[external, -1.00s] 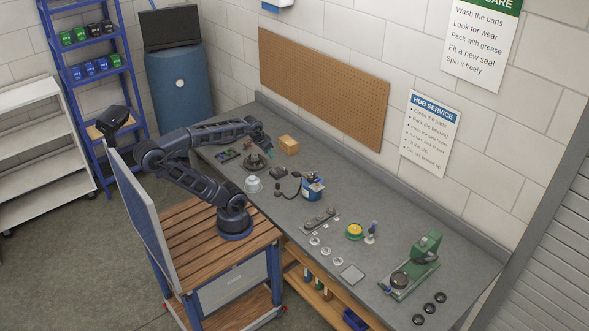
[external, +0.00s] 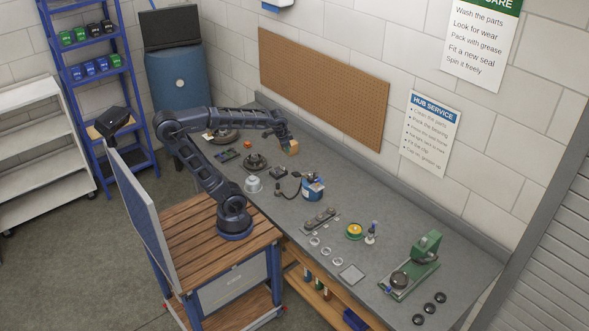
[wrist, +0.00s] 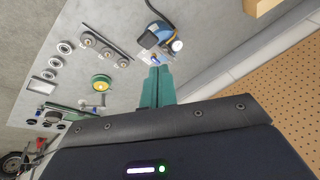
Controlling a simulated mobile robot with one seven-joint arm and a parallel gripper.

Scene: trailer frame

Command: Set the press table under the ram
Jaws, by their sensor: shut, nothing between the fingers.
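The green arbor press (external: 426,252) stands at the right end of the bench, with its ram on the upper part. A dark round disc, apparently the press table (external: 400,279), sits low on the press base; its exact place under the ram is too small to tell. The press also shows at the left of the wrist view (wrist: 62,112). My gripper (external: 290,146) is at the far left part of the bench, in front of or over the wooden block, far from the press. In the wrist view its teal fingers (wrist: 160,69) are together and empty.
Black rings (external: 429,308) lie beside the press. The pegboard wall (external: 320,85) bounds the back.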

